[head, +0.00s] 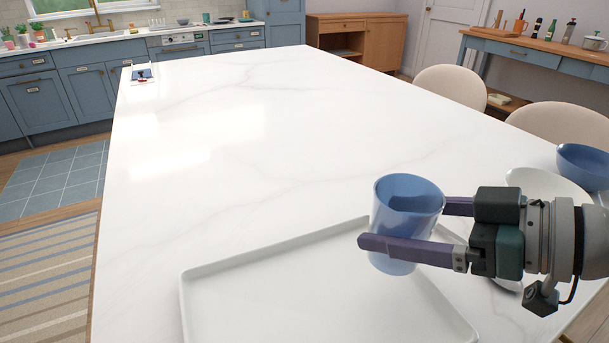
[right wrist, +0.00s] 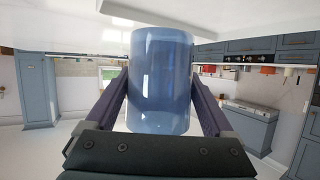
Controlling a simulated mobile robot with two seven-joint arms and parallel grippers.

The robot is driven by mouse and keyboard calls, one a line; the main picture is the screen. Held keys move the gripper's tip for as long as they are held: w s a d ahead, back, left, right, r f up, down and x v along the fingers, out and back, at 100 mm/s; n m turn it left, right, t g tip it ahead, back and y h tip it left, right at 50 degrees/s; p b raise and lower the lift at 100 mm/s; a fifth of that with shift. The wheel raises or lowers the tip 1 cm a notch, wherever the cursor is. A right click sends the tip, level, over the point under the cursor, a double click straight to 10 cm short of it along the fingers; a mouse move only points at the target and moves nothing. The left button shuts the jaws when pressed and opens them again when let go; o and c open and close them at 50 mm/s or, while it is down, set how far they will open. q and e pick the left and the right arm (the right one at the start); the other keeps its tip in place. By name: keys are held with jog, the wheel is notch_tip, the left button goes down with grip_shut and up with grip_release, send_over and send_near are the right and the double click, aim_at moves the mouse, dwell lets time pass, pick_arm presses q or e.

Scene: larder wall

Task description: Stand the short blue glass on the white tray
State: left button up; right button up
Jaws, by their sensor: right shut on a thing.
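The short blue glass (head: 405,207) is held between the purple fingers of my right gripper (head: 408,230) in the head view. It also fills the middle of the right wrist view (right wrist: 160,85), with a finger on each side. The glass is roughly upright, mouth up, in front of the tray's right part in the head view. I cannot tell for certain how high its base is above the tray. The white tray (head: 290,295) lies on the white counter, empty where it shows; the glass and gripper hide part of its right edge. My left gripper is not in view.
A blue bowl (head: 583,166) and a white bowl (head: 545,185) stand at the right, partly behind my right arm. A white piece lies under the gripper, mostly hidden.

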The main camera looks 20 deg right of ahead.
jog(key=shift+f+b, duration=1.15)
jog(key=shift+f, duration=2.05)
jog(key=shift+f, duration=0.1)
jog(key=shift+f, duration=0.1)
jog(key=o, duration=1.5)
jog(key=shift+r, duration=0.25)
jog(key=b+v, duration=0.1)
jog(key=v, duration=1.1)
